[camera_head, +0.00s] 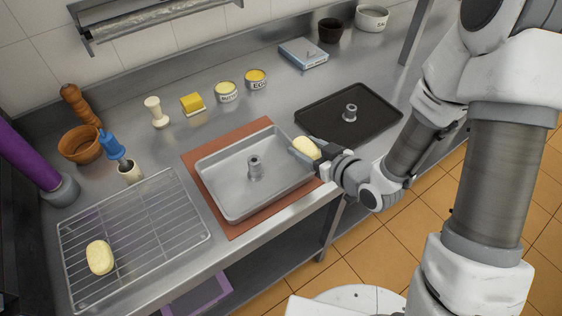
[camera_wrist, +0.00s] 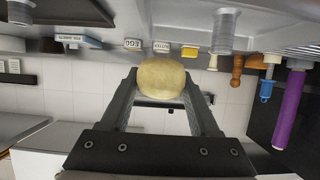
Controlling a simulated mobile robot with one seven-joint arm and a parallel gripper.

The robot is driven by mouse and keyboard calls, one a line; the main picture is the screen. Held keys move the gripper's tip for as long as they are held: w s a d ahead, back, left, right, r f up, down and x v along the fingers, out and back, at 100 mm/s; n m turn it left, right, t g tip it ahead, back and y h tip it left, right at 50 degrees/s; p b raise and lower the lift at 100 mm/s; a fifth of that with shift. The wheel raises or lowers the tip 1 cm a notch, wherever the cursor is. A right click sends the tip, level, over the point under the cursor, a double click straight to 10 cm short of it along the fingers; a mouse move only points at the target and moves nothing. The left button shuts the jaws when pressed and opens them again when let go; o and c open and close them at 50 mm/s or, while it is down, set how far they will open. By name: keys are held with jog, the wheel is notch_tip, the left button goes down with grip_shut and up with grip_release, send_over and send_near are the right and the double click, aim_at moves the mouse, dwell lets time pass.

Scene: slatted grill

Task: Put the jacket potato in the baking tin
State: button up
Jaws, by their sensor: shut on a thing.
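A pale yellow potato (camera_head: 306,148) is between the fingers of my gripper (camera_head: 302,151), at the right end of the baking tin. The wrist view shows the potato (camera_wrist: 161,80) between both fingertips of my gripper (camera_wrist: 160,95). The grey metal baking tin (camera_head: 222,186) lies on a reddish-brown mat (camera_head: 240,228). A small metal cylinder (camera_head: 255,167) stands in the tin. In the head view the potato appears at or just above the tin's right rim; its exact height is unclear. A second, similar potato (camera_head: 99,257) lies on the wire rack at the left.
The wire rack (camera_head: 160,225) is left of the tin. A black tray (camera_head: 374,108) with a metal cylinder is at the right. Tins, a yellow block (camera_head: 193,104), a pestle-like item, a brown bowl (camera_head: 80,146) and a blue-handled brush (camera_head: 113,147) line the back.

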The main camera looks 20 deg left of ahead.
jog(key=f+b, duration=0.1)
jog(key=b, duration=0.2)
jog(key=shift+w+a+f+b, duration=0.1)
jog(key=shift+w+a+b, duration=0.05)
jog(key=shift+a+b, duration=0.2)
jog(key=b, duration=0.1)
send_over(282, 161)
notch_tip(282, 161, down, 4)
jog(key=shift+r, duration=0.25)
jog(key=shift+w+a+f+b, duration=0.1)
jog(key=shift+f+b, duration=1.05)
jog(key=shift+f, duration=0.85)
jog(key=shift+f, duration=0.2)
jog(key=o, duration=1.4)
jog(key=shift+o, duration=0.2)
jog(key=shift+r, duration=0.15)
